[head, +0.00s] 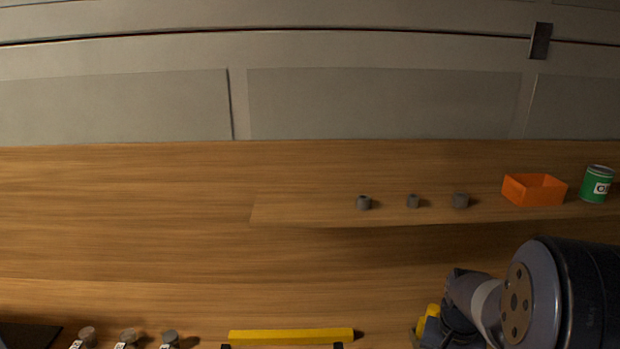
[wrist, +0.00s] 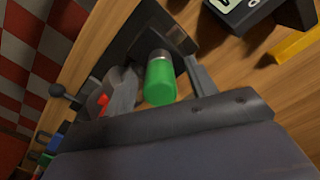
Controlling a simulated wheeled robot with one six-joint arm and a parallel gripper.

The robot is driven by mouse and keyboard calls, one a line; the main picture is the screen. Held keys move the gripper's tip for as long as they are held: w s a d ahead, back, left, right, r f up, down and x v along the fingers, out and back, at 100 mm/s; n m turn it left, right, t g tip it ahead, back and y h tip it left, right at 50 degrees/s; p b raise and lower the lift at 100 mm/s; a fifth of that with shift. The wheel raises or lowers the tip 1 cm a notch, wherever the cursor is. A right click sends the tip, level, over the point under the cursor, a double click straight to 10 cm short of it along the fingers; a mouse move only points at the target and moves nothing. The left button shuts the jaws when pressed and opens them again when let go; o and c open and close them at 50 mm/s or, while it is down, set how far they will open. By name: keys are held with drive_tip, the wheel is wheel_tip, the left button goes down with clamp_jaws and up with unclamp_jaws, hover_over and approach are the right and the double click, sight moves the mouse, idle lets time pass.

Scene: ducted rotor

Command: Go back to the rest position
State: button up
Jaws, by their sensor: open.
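My gripper (wrist: 161,70) shows in the wrist view with its two fingers spread apart. A green cylinder with a dark, metallic-ringed top (wrist: 160,80) appears between the fingers, near a dark block (wrist: 145,32). I cannot tell whether either finger touches it. In the head view my arm is at the lower right, and the fingertips cannot be made out there.
In the head view, an orange bin (head: 534,190), a green can (head: 596,184) and three grey cylinders, one of them here (head: 364,203), stand on a wooden ledge. A yellow bar (head: 290,336) and several grey-topped pieces (head: 128,338) are at the front. The middle wood is clear.

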drive_tip(key=shift+r+p, duration=0.3)
drive_tip(key=shift+r, duration=0.15)
drive_tip(key=shift+f, duration=0.2)
